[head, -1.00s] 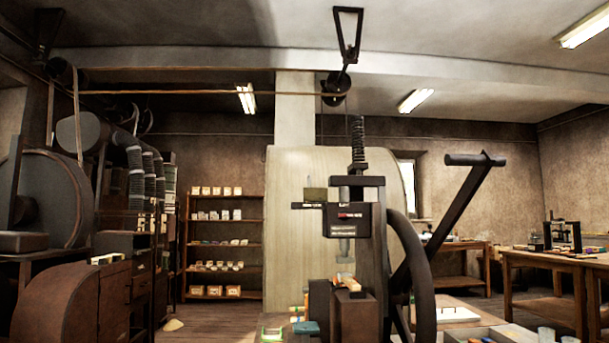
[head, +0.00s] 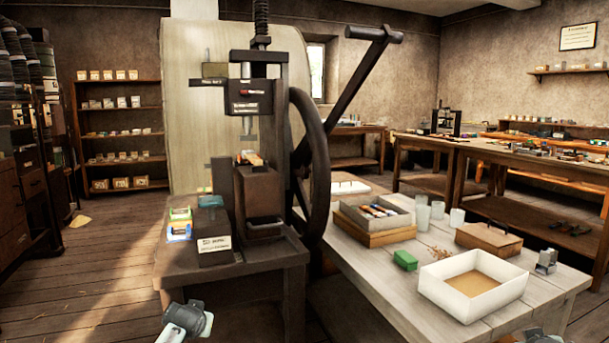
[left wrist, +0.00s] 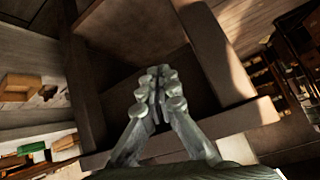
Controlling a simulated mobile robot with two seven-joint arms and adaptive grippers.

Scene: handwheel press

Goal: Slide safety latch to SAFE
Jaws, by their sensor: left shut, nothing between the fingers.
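The dark handwheel press (head: 270,205) stands on a heavy bench left of centre in the head view. Its head block (head: 252,97) carries a small red part and a pale label. A small labelled plate (head: 207,82) sticks out left of the head; I cannot tell whether it or the red part is the safety latch, and the SAFE marking is not readable. My left gripper (left wrist: 158,84) is shut and empty in the left wrist view, in front of a dark wooden frame and away from the press head.
The large handwheel (head: 312,165) and its long lever (head: 350,80) stand right of the press head. A labelled dark box (head: 213,243) sits at the bench front.

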